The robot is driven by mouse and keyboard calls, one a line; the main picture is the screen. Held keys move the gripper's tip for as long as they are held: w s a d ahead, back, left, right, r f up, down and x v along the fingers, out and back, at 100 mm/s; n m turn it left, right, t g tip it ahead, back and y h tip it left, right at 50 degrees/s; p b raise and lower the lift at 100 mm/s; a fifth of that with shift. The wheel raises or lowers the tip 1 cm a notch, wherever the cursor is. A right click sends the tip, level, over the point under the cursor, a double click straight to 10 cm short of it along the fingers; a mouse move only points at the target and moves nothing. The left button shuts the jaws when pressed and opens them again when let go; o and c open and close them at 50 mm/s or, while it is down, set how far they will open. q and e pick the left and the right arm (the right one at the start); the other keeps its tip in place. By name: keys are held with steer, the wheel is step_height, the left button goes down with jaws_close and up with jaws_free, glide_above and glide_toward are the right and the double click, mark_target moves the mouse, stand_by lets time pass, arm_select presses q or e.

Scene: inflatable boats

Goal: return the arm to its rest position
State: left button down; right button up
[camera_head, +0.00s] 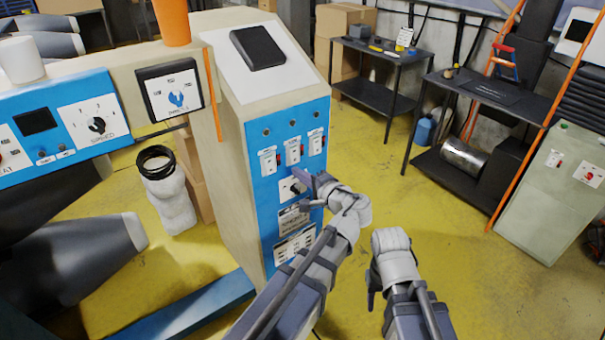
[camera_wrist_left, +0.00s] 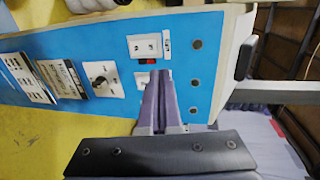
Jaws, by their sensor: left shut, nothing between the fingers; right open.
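My left arm (camera_head: 300,280) reaches up from the bottom of the head view to the blue front panel of a control cabinet (camera_head: 262,215). My left gripper (camera_head: 302,178) is shut and empty, close to the panel near a black rotary knob (camera_head: 290,188) and below a row of switches. In the left wrist view the shut fingers (camera_wrist_left: 160,85) point at the panel and partly cover one switch (camera_wrist_left: 145,62); I cannot tell whether they touch it. My right gripper (camera_head: 373,290) is open and empty, low over the floor, right of the left arm.
A dark workbench (camera_head: 482,90) and a grey-green cabinet (camera_head: 550,200) are at the right. The yellow floor between is clear.

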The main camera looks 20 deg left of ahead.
arm_select(q)
steer(key=shift+f, duration=0.1)
steer(key=s+d+f+n+g+h, duration=0.2)
steer(key=s+d+f+g+h, duration=0.1)
steer(key=s+f, duration=0.25)
steer(key=s+d+f+n+g+h, duration=0.1)
steer(key=s+d+f+g+h, duration=0.15)
steer(key=s+f, duration=0.35)
steer(key=s+d+f+g+h, duration=0.4)
steer(key=s+d+f+h, duration=0.1)
steer(key=s+d, duration=0.4)
steer(key=shift+s+d+f+n+h, duration=0.2)
steer(key=shift+f+n+h, duration=0.2)
steer(key=shift+f, duration=0.1)
steer(key=shift+g, duration=0.25)
